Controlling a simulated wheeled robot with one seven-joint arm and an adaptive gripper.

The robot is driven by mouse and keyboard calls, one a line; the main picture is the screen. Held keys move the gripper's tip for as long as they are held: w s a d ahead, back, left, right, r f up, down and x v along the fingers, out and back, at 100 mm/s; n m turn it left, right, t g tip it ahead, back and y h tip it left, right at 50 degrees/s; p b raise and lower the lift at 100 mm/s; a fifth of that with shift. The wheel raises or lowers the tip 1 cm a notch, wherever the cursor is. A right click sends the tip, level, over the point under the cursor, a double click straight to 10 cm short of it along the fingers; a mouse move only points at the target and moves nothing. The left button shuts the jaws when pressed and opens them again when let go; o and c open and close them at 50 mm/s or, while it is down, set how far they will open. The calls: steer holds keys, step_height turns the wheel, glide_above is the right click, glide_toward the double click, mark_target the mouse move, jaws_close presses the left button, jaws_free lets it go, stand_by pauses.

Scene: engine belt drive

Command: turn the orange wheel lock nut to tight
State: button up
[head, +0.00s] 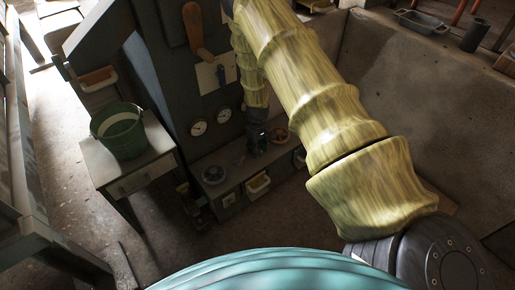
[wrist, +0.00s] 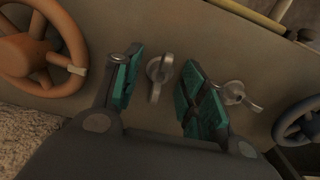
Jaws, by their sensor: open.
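In the wrist view, the orange wheel (wrist: 27,55) is at the upper left on a grey-brown panel. A grey metal wing-shaped nut (wrist: 155,78) sits to its right; I take it as the orange wheel's lock nut. Its handle points roughly up and down in the picture. My gripper (wrist: 162,85) is open, its two teal pads on either side of this nut with gaps on both sides. I cannot tell how deep the pads reach. In the head view, my gripper (head: 257,138) is small and dark at the panel, near the orange wheel (head: 281,135).
A second grey nut (wrist: 240,95) is close to the right pad, and a dark blue wheel (wrist: 300,122) is beyond it. A green bucket (head: 118,130) stands on a small table (head: 145,155) at left.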

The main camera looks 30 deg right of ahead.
steer(key=shift+c, duration=0.3)
jaws_close()
